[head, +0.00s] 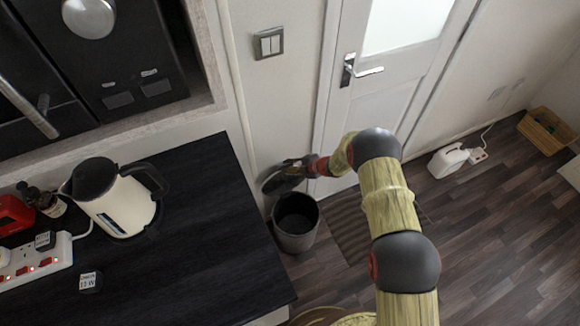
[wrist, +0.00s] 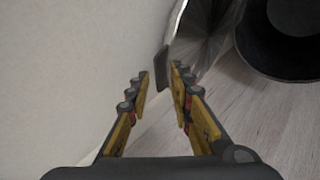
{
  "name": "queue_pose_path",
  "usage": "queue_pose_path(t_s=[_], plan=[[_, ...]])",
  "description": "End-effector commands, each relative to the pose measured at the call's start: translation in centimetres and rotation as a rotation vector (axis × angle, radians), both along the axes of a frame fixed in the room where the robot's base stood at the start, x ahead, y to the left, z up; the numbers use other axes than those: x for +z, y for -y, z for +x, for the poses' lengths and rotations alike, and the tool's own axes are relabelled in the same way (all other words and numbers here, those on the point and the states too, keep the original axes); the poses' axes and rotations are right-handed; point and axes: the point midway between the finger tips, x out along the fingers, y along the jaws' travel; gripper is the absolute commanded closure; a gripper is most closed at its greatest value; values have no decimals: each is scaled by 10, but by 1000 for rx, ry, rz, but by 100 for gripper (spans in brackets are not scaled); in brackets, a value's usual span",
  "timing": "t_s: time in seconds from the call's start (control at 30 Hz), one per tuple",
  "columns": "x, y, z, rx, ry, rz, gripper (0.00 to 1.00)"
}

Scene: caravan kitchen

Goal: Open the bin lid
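The grey bin (head: 296,240) stands on the floor beside the end of the worktop, its dark mouth uncovered. Its lid (head: 280,181) is raised, tilted up near the wall behind the bin. In the wrist view the shiny lid (wrist: 203,38) is at upper middle, and the bin's dark opening (wrist: 283,52) is at upper right. My gripper (head: 305,167) is at the lid's upper right side. In the wrist view its fingers (wrist: 160,76) are apart, with a small dark tab of the lid between or just beyond the tips. I cannot tell whether either finger touches it.
A black worktop (head: 190,240) with a kettle (head: 118,198) and a power strip (head: 35,258) is at left. A white door (head: 400,90) with a handle stands behind my arm. A ribbed mat (head: 350,225) lies right of the bin. Floor at right is mostly clear.

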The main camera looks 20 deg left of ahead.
Motion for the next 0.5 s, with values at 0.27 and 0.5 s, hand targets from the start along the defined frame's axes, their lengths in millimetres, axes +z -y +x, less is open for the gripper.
queue_pose_path(t_s=[0.27,0.5], plan=[[6,8,-1,0,-1,-1,78],[35,40,-6,-3,0,-1,78]])
